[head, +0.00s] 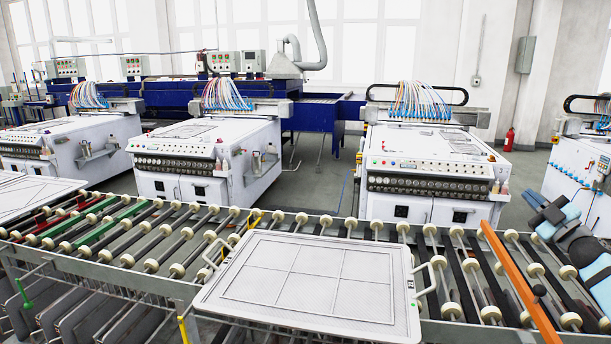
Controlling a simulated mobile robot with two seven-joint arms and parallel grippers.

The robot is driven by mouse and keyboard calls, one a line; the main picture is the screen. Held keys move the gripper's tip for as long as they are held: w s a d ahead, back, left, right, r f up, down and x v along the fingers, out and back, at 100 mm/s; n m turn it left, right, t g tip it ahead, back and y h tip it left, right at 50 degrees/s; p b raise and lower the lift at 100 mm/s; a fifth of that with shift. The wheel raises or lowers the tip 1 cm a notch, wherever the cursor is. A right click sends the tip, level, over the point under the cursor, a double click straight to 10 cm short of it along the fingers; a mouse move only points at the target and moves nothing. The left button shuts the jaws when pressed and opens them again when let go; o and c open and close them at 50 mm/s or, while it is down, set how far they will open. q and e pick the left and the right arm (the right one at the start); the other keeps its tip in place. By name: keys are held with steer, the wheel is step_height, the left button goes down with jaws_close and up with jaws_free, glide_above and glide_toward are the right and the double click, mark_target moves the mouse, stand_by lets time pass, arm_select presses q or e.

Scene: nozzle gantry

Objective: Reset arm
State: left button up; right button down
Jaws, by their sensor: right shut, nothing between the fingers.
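My right arm, light blue and black, comes in at the right edge. My right gripper (537,205) is above the right part of the roller conveyor (350,228), in front of a white machine. It is shut and empty, and small in the picture. My left arm and left gripper are not in view.
A white framed panel (312,284) with side handles lies on the rollers at front centre. Another panel (32,196) lies at the left. An orange bar (517,282) slants across the rollers near my right arm. White machines (424,168) stand behind the conveyor.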

steer(key=w+d+f+m+g+h, duration=0.2)
steer(key=d+f+m+g+h, duration=0.35)
steer(key=d+m+h, duration=0.75)
steer(key=s+a+f+n+y, duration=0.1)
steer(key=s+a+f, duration=0.4)
steer(key=a+f, duration=0.45)
steer(key=s+a+f+n+g+y, duration=0.1)
steer(key=s+a+f, duration=0.3)
steer(key=a+f, duration=0.55)
steer(key=s+a+f+n+y, duration=0.1)
steer(key=s+a+f+y, duration=0.1)
steer(key=s+a+f, duration=0.65)
steer(key=s+a+f+m+g+y, duration=0.1)
steer(key=s+a+f, duration=0.4)
steer(key=s, duration=0.4)
steer(key=s+a+f+g+y, duration=0.1)
steer(key=s+a+f, duration=0.2)
steer(key=s+a, duration=0.5)
steer(key=s+a+f+m+g+y, duration=0.1)
steer(key=s+a+f+g, duration=0.1)
steer(key=s+a+f, duration=0.55)
step_height(320, 180, up, 11)
steer(key=s+d+p, duration=0.1)
steer(key=s+p, duration=0.1)
steer(key=p, duration=0.6)
steer(key=shift+s+d+r, duration=0.15)
steer(key=shift+s+d, duration=0.05)
steer(key=shift+s, duration=0.1)
steer(key=shift+t, duration=0.25)
